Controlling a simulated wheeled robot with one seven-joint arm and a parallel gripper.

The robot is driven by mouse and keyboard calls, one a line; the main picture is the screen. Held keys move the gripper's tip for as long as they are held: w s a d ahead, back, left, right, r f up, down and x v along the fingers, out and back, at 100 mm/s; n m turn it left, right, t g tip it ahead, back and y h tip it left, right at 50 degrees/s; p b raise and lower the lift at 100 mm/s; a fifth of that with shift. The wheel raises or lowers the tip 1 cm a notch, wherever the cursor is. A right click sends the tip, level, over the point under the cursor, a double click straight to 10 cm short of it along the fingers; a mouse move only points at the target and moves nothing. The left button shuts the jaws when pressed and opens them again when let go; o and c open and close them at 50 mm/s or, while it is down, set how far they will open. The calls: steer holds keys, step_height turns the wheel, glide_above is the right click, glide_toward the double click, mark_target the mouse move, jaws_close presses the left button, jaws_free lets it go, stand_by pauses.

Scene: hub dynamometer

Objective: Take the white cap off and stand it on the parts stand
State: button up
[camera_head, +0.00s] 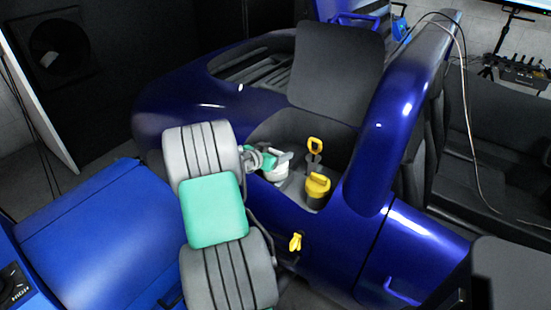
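A white cap (279,167) sits in the open bay of the blue machine, left of a yellow cap. My arm, with grey ribbed links and a green panel, reaches in from the lower middle. Its end, my gripper (262,159), is small and grey-green and is right at the white cap's upper left, overlapping it in the view. The fingers are too small and partly covered, so I cannot tell whether they are open or shut on the cap. I cannot pick out the parts stand for certain.
A raised dark panel (337,72) is behind the bay. A yellow lever (295,242) is on the blue side. A dark box (512,272) is at lower right.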

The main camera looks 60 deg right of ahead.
steer(key=c, duration=1.3)
